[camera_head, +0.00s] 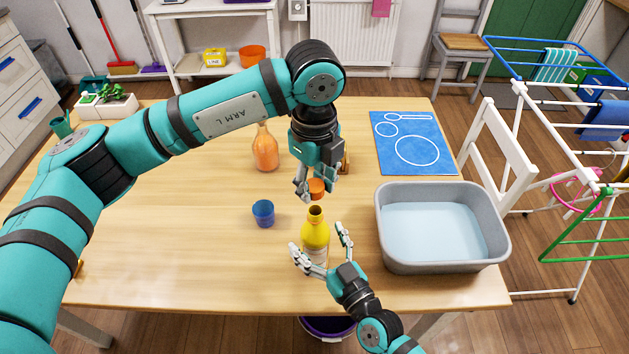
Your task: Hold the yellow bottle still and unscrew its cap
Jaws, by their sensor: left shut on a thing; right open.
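The yellow bottle (315,232) stands upright near the table's front edge, with its neck bare and a dark opening on top. The orange cap (316,190) is apart from the bottle, a little above its mouth. My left gripper (315,183) points down from above and is shut on the cap. My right gripper (320,244) is open, its fingers on either side of the bottle's body. I cannot tell whether they touch it. The bottle's lower part is partly hidden by the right gripper.
A blue cup (263,213) stands left of the bottle, and an orange bottle (265,150) behind it. A grey basin of water (386,238) is at the right, with a blue mat (395,156) behind. The wooden table (180,230) is clear at the left.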

